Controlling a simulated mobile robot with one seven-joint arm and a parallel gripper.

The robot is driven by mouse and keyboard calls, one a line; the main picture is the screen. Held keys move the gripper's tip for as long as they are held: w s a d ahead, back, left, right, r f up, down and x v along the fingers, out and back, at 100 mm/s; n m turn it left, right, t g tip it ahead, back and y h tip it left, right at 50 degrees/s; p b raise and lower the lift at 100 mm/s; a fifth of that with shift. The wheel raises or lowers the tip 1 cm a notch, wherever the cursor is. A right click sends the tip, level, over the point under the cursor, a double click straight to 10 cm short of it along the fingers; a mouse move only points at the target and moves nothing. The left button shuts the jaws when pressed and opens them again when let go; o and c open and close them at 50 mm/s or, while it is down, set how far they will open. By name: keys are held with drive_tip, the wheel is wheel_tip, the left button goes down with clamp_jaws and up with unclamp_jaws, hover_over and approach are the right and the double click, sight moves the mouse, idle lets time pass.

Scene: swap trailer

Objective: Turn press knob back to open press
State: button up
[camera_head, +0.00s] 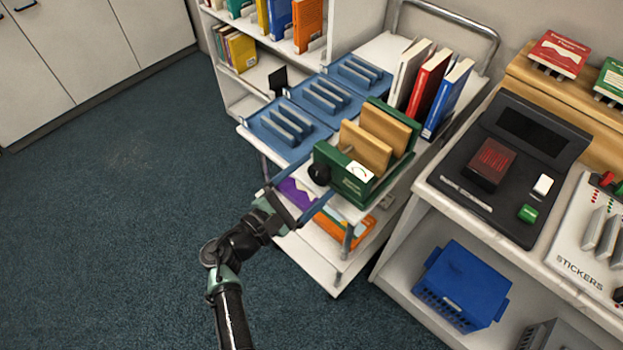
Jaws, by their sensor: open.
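The green press (350,183) stands on the front end of the white cart, with two upright wooden boards (366,148) inside it. A gap shows between the boards, with no book visible in it. The round black press knob (319,174) is on the press's left end, facing my arm. A white dial with a needle (360,171) is on the press's front corner. My gripper (318,176) is open, its two long fingers reaching up and right toward the knob, one on each side of it in this view. I cannot tell whether they touch it.
Blue slotted trays (326,98) sit behind the press on the cart (383,50). White, red and blue books (428,82) stand right of it. A counter (470,205) with a black device (512,165) is at right. The floor (110,220) at left is clear.

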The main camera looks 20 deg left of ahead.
drive_tip(key=v, duration=1.3)
drive_tip(key=w+d+r+m+g+y+p, duration=0.1)
drive_tip(key=w+d+r+m+p, duration=0.15)
drive_tip(key=w+r+m, duration=0.65)
drive_tip(key=w+d+r+m+y+p, duration=0.15)
drive_tip(key=w+d+r+m, duration=0.4)
drive_tip(key=r, duration=0.85)
drive_tip(key=w+d+r+m+t+y+p, duration=0.1)
drive_tip(key=d+r+m+t, duration=0.1)
drive_tip(key=r, duration=0.7)
drive_tip(key=w+d+r+m+t+y, duration=0.1)
drive_tip(key=d+r+m, duration=0.1)
drive_tip(key=r, duration=0.7)
drive_tip(key=s+d+r+m+t, duration=0.2)
drive_tip(key=s+r, duration=0.3)
drive_tip(key=r, duration=0.3)
drive_tip(key=s+d+r+m+t+y+p, duration=0.1)
drive_tip(key=s+d+r+m+t, duration=0.1)
drive_tip(key=r, duration=0.7)
drive_tip(key=s+d+r+m+t+p, duration=0.1)
drive_tip(key=s+d+r+t, duration=0.3)
drive_tip(key=s+r, duration=0.4)
drive_tip(key=shift+d+r+m+y, duration=0.15)
drive_tip(key=shift+d+m+y, duration=0.2)
drive_tip(key=shift+d+m, duration=0.15)
